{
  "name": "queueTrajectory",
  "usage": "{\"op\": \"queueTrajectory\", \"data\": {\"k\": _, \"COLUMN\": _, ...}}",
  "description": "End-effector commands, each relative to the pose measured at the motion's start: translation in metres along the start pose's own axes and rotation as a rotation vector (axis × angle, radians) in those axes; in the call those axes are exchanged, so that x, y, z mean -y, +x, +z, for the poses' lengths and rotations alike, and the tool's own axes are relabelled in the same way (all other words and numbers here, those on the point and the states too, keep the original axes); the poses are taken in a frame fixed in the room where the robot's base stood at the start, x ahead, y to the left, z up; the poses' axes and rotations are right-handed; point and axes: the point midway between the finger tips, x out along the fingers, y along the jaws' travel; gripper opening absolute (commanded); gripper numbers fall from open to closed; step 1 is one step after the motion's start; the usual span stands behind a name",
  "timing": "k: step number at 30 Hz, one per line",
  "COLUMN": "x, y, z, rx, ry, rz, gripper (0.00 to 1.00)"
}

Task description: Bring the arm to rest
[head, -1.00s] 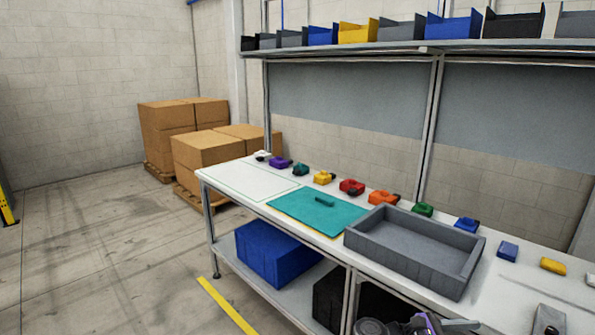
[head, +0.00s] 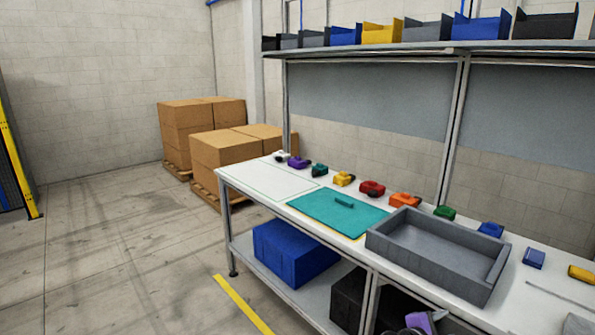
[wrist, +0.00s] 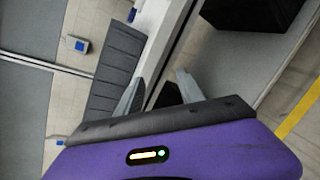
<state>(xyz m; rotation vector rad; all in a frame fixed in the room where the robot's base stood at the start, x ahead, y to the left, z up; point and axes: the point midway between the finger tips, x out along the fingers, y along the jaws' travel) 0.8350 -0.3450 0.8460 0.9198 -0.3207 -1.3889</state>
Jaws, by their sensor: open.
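My gripper (wrist: 160,90) shows in the wrist view with its two grey fingers apart and nothing between them. Past the fingers are the bench edge and the grey tray. In the head view only a small part of my arm shows at the bottom edge, in front of the bench, and the fingers cannot be made out there. The workbench (head: 262,182) carries a teal board (head: 320,218) with a small teal bar on it. A grey open tray (head: 400,258) stands to the right of the board and looks empty.
Several coloured fixtures, such as a red one (head: 372,188), stand along the bench's back. A blue box (head: 295,252) and a black box sit on the lower shelf. Bins line the upper shelf (head: 480,47). Cartons (head: 225,150) stand on pallets at the back. The floor at left is clear.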

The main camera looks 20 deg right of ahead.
Motion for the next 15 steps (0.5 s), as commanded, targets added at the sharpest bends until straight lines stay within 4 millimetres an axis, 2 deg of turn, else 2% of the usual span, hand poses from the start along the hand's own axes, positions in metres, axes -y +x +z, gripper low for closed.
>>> {"op": "queueTrajectory", "data": {"k": 3, "x": 0.021, "y": -0.025, "z": -0.036, "rx": -0.209, "ry": 0.197, "rz": 0.061, "gripper": 0.45}}
{"op": "queueTrajectory", "data": {"k": 7, "x": 0.045, "y": -0.069, "z": -0.065, "rx": -0.452, "ry": 0.435, "rz": 0.095, "gripper": 0.45}}
{"op": "queueTrajectory", "data": {"k": 11, "x": 0.067, "y": -0.123, "z": -0.075, "rx": -0.677, "ry": 0.660, "rz": 0.090, "gripper": 0.45}}
{"op": "queueTrajectory", "data": {"k": 15, "x": 0.088, "y": -0.183, "z": -0.066, "rx": -0.888, "ry": 0.880, "rz": 0.053, "gripper": 0.45}}
